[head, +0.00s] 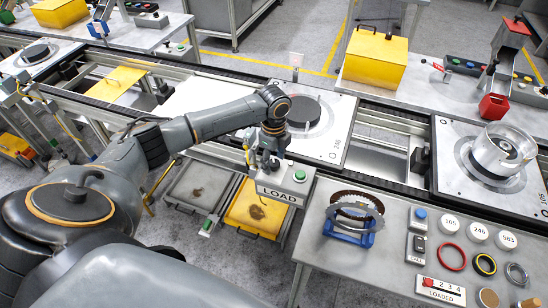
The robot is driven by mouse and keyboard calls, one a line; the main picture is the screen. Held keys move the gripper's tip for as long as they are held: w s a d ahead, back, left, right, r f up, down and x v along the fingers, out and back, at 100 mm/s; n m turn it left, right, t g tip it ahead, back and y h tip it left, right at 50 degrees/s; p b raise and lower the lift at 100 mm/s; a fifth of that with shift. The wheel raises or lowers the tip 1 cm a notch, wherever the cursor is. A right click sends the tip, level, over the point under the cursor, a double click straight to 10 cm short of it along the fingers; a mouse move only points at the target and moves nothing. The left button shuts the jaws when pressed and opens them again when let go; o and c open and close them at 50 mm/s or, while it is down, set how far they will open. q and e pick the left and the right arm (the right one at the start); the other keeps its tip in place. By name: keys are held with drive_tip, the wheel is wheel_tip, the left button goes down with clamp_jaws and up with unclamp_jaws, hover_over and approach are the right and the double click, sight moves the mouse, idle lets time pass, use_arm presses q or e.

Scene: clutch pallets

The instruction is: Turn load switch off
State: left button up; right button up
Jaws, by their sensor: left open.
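The load switch is a grey box (283,190) with a white label reading LOAD on its front, at the front edge of the conveyor in the middle of the head view. A green button (300,175) shows on its right top. My left gripper (267,168) points down at the left top of this box, its fingers close to it. My left gripper is open. It hides the left part of the box top, so the switch lever and its position cannot be made out, nor whether the fingers touch it. My right gripper is not in view.
A pallet with a dark disc (306,112) lies behind the gripper. A pallet with a metal drum (503,150) is at the right. A grey table (385,268) with rings, a blue stand (349,232) and a LOADED counter (441,291) stands front right. Yellow (258,211) and grey bins sit below.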

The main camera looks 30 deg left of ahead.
use_arm(q)
drive_tip(key=shift+c, duration=0.4)
drive_tip(key=c, duration=1.1)
drive_tip(key=shift+r+n+p, duration=0.15)
drive_tip(key=shift+n+p, duration=0.95)
drive_tip(key=shift+p, duration=0.15)
drive_tip(key=shift+n+p, duration=0.65)
drive_tip(key=shift+n, duration=0.15)
drive_tip(key=n, duration=0.2)
drive_tip(key=shift+n+p, duration=0.3)
drive_tip(key=shift+n, duration=0.1)
drive_tip(key=n, duration=0.5)
drive_tip(key=shift+n, duration=0.3)
